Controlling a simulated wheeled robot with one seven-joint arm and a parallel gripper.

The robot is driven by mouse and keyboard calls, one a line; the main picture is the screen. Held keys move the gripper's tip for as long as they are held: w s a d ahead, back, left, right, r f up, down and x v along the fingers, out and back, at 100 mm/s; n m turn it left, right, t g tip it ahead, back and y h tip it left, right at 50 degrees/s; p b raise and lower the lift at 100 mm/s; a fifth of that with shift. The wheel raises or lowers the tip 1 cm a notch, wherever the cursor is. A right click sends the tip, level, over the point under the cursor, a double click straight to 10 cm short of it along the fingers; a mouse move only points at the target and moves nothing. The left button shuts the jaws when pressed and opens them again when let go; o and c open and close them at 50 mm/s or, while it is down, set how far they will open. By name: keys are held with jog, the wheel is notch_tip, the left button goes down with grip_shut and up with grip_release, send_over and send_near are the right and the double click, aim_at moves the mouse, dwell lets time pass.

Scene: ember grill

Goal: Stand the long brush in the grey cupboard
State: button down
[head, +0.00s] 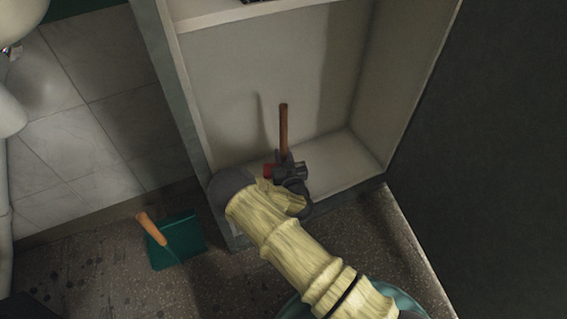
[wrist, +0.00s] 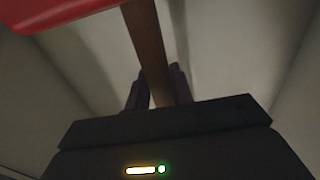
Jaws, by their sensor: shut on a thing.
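The long brush shows in the head view as a brown wooden handle (head: 283,128) standing about upright inside the grey cupboard (head: 178,80). My gripper (head: 285,160) is shut on the handle, low in the cupboard's open bay. The handle also shows between my fingers (wrist: 153,92) in the wrist view. A red part (wrist: 60,12), seemingly the brush head, fills that view's upper left; only a small bit of it shows left of my gripper in the head view. Whether the brush's lower end touches the cupboard floor (head: 345,165) is hidden.
A shelf (head: 220,17) crosses the cupboard above the handle. The cupboard's right wall (head: 405,75) and left wall bound the bay. A teal dustpan (head: 180,243) with an orange handle lies on the floor to the left. A dark panel (head: 500,130) stands at the right.

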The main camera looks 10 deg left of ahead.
jog(key=shift+f+b, duration=1.45)
jog(key=shift+f, duration=0.5)
jog(key=shift+r, duration=0.1)
jog(key=c, duration=1.2)
grip_release()
jog(key=shift+s+d+p, duration=0.1)
jog(key=shift+s+p, duration=0.1)
jog(key=shift+p, duration=0.1)
jog(key=p+v, duration=0.6)
jog(key=v, duration=0.5)
jog(key=shift+s+d, duration=0.15)
jog(key=shift+s, duration=0.15)
